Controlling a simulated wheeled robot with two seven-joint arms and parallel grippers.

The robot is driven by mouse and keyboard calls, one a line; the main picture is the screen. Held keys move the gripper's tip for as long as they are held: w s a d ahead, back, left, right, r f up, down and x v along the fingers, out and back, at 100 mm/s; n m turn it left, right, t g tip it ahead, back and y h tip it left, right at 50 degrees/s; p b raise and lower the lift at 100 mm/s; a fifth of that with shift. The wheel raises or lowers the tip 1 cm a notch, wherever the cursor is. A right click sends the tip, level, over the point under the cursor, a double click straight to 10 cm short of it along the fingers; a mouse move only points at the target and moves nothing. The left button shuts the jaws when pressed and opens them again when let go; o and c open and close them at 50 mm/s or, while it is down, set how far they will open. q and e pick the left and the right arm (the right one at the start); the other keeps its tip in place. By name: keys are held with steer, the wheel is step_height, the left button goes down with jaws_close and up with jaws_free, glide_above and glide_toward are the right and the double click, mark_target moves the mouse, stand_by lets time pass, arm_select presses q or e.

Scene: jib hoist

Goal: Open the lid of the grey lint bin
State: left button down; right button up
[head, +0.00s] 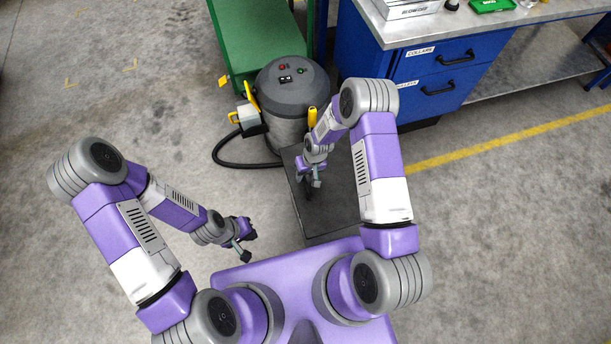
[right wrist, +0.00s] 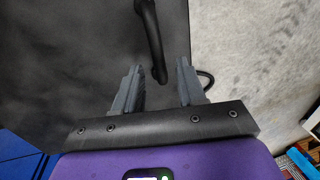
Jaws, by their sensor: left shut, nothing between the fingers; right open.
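The grey lint bin is a dark grey box with its flat lid (head: 340,205) on top; the lid looks shut. The lid also fills the left of the right wrist view (right wrist: 70,60). A curved black handle (right wrist: 152,40) shows there, its lower end between the fingertips in the picture; I cannot tell the height gap. My right gripper (head: 311,186) is over the lid's left part, and in the right wrist view (right wrist: 159,75) it is open with nothing gripped. It hides the handle in the head view. My left gripper (head: 247,238) is shut and empty, left of the bin.
A grey drum vacuum (head: 290,85) with a black hose (head: 228,150) stands behind the bin. A green cart (head: 250,40) is beyond it. A blue drawer cabinet (head: 430,80) with a steel top stands at the back right. The floor at left is clear.

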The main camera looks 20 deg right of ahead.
steer(key=shift+f, duration=0.3)
jaws_close()
steer(key=shift+r, duration=0.1)
